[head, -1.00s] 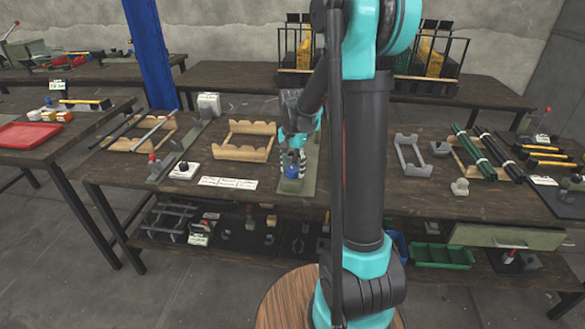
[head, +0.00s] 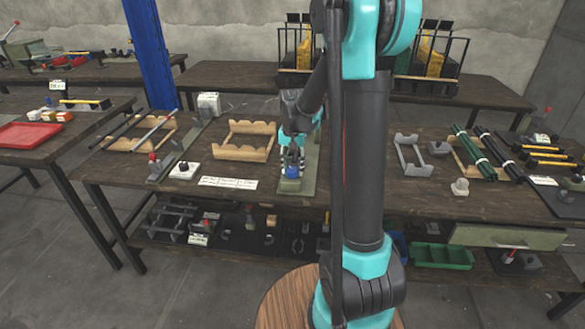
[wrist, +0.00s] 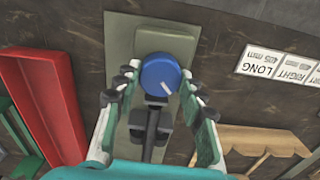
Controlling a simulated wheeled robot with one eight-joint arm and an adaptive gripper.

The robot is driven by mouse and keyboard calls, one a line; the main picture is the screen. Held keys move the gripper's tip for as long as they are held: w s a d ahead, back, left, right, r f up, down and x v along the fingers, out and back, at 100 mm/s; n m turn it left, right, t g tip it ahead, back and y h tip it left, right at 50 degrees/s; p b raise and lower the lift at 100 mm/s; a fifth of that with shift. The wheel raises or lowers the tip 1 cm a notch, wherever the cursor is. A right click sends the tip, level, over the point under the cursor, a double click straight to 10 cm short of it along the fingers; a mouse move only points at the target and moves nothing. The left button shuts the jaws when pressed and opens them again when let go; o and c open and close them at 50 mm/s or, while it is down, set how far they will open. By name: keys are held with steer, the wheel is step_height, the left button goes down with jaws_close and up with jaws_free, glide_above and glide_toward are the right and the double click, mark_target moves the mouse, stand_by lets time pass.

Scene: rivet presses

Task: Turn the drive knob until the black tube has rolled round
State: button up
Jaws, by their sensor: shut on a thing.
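The blue drive knob (wrist: 158,72) is round, with a white pointer line towards its lower right in the wrist view. It stands on a grey-green plate (wrist: 120,40), and the knob also shows in the head view (head: 292,172). My gripper (wrist: 159,78) has one finger on each side of the knob and is shut on it; the exact contact is unclear. It also shows in the head view (head: 292,163). A black tube (head: 116,131) lies on a wooden cradle at the left, and black tubes (head: 497,153) lie at the right. Which one the knob drives is unclear.
An empty wooden cradle (head: 245,154) and white labels (head: 228,183) lie left of the plate. A red tray (wrist: 40,105) is on the other side in the wrist view. A grey cradle (head: 413,154) stands right of my arm. My arm hides part of the bench.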

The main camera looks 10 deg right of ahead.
mark_target(292, 169)
steer(key=n, duration=0.5)
steer(key=shift+n, duration=0.4)
stand_by(0.3)
steer(key=o, duration=1.2)
steer(key=shift+c, duration=0.2)
step_height(292, 169, up, 12)
